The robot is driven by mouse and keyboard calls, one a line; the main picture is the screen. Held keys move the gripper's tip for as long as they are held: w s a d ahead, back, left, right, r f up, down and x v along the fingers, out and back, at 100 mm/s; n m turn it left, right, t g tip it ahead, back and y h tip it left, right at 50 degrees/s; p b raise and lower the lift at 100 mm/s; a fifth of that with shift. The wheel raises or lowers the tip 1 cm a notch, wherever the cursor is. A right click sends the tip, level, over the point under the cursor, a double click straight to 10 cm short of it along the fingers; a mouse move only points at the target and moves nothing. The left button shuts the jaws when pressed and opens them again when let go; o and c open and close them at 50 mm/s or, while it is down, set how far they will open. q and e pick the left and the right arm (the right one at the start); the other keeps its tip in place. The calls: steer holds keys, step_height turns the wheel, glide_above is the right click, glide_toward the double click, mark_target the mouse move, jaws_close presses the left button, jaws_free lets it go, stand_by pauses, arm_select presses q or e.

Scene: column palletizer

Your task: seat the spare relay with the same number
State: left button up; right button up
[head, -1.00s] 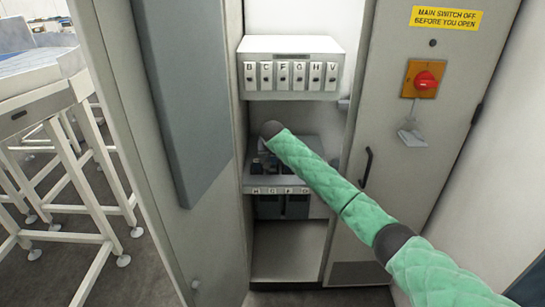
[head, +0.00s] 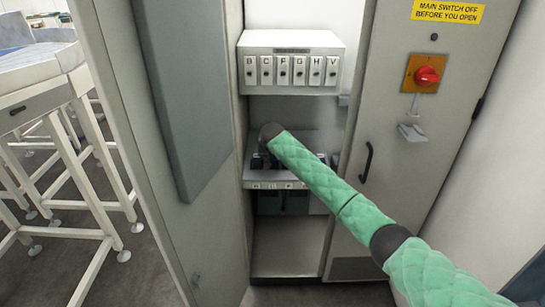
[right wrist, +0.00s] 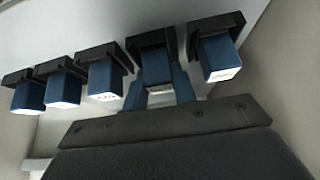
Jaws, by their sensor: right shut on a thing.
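In the right wrist view a row of blue relays with pale labels sits in black sockets, including an end relay (right wrist: 220,58), a relay left of my gripper (right wrist: 105,80) and a far left relay (right wrist: 28,95). The label print is too small to read. My right gripper (right wrist: 158,90) has its blue fingers shut on a blue relay (right wrist: 156,66) in line with a black socket (right wrist: 150,39). I cannot tell whether this relay is fully in the socket. My left gripper is not in view.
An upper box (head: 290,42) carries a row of lettered units (head: 283,70). The open cabinet door (head: 165,150) stands left of the arm. A closed door with a red switch (head: 427,75) and a black handle (head: 366,162) is on the right. The cabinet bottom is clear.

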stand_by(0.4)
steer(key=shift+f, duration=0.1)
steer(key=o, duration=1.1)
steer(key=shift+c, duration=0.2)
